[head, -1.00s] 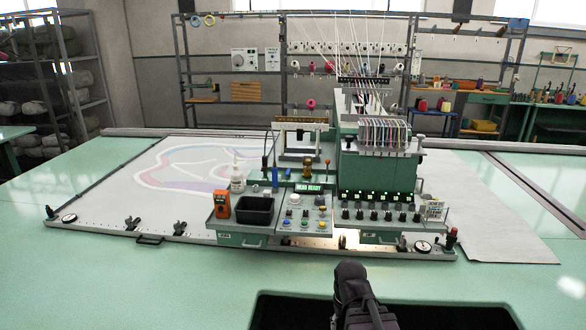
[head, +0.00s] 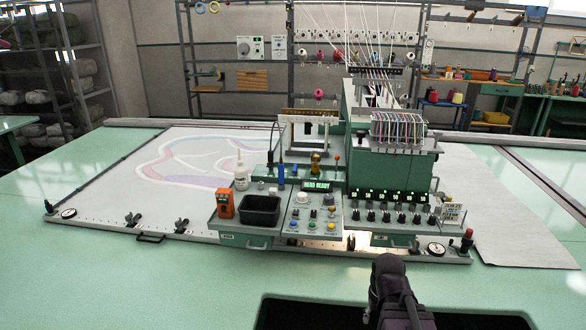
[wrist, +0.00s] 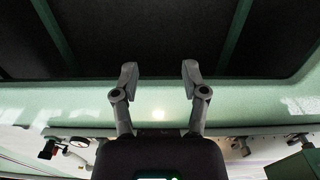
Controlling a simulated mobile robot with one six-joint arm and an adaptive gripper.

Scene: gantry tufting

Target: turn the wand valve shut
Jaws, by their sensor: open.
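The tufting machine's head and control console (head: 312,205) stand on the pale green table. A blue wand-like tool (head: 281,172) stands upright behind the console, with a dark thin stem beside it. A small brass fitting (head: 316,163) stands to its right. I cannot tell for sure which part is the wand valve. My gripper (wrist: 159,76) is open and empty in the wrist view, its two fingers apart over the table's edge by a dark recess. In the head view my dark arm is at the bottom, in front of the console; its fingertips are not distinguishable.
A black bin (head: 261,210), an orange device (head: 225,204) and a white bottle (head: 240,172) stand at the console's left. A red knob (head: 468,233) sits at the frame's right front corner. A dark recess (wrist: 150,35) opens in the table. The front table strip is clear.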

